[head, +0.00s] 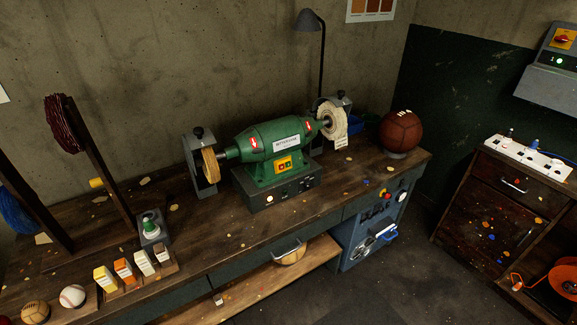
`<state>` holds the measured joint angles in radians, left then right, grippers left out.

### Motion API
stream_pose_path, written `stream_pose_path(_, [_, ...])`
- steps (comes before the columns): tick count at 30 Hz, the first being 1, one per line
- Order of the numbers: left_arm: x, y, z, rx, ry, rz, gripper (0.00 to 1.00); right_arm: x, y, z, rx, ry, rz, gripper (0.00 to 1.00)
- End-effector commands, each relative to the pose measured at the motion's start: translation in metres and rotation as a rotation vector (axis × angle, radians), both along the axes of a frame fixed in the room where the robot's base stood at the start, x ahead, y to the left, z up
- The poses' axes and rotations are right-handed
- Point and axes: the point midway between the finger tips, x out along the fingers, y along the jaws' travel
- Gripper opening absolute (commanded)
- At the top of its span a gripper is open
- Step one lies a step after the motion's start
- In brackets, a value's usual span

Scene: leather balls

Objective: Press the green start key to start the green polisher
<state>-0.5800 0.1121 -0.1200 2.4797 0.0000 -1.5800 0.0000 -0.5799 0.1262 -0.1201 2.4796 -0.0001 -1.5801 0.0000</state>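The green polisher (272,141) stands on the workbench on a dark grey base box (280,189). It has a tan wheel (211,165) at its left end and a white buffing wheel (333,121) at its right end. Small knobs or buttons show on the base box front, too small to read. A separate grey box with a green-topped button (150,227) stands on the bench to the left. Neither of my grippers is in view.
A brown leather ball (400,132) rests at the bench's right end. A black lamp (309,24) stands behind the polisher. Small coloured blocks (124,271), a baseball (73,296) and a tan ball (35,312) are at front left. Bare bench top (215,222) lies left of the base box.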

Motion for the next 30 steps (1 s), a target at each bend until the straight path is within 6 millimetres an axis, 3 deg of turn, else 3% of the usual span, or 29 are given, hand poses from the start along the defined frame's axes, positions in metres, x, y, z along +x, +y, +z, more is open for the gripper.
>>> stream_pose_path(2, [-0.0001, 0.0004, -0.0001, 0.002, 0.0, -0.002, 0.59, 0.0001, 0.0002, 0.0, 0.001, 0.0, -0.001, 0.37])
stream_pose_path(9, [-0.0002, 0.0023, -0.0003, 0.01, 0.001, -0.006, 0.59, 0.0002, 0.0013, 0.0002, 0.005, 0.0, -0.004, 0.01])
stream_pose_path(30, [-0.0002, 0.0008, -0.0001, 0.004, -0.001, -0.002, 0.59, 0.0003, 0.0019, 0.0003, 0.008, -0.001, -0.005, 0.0])
